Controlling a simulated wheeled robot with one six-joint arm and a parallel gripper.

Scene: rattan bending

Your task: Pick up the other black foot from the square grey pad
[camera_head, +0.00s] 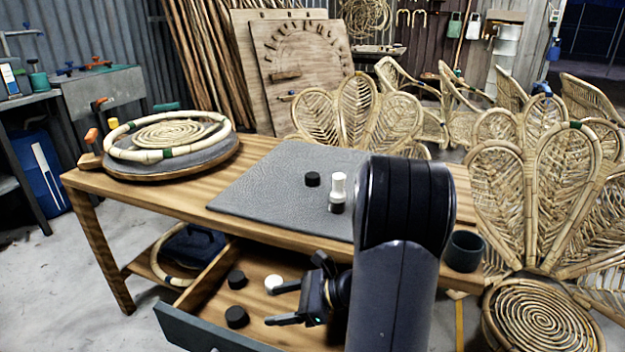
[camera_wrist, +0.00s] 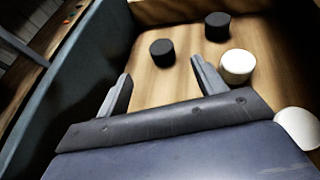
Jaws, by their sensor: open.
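The square grey pad (camera_head: 262,190) lies on the wooden workbench. A short black foot (camera_head: 312,179) stands alone on it, near the middle. My gripper (camera_head: 273,305) is open and empty, low in the open drawer and well below the pad. In the wrist view, a black foot (camera_wrist: 162,53) stands just beyond the open fingers (camera_wrist: 160,72), and the pad is out of view.
The open drawer (camera_head: 176,322) holds two black feet (camera_head: 236,279) and a white one (camera_head: 273,283); another white piece (camera_wrist: 298,127) shows at the wrist view's right edge. A rattan ring on a round board (camera_head: 115,171) occupies the bench's left end. A dark cup (camera_head: 463,252) stands right.

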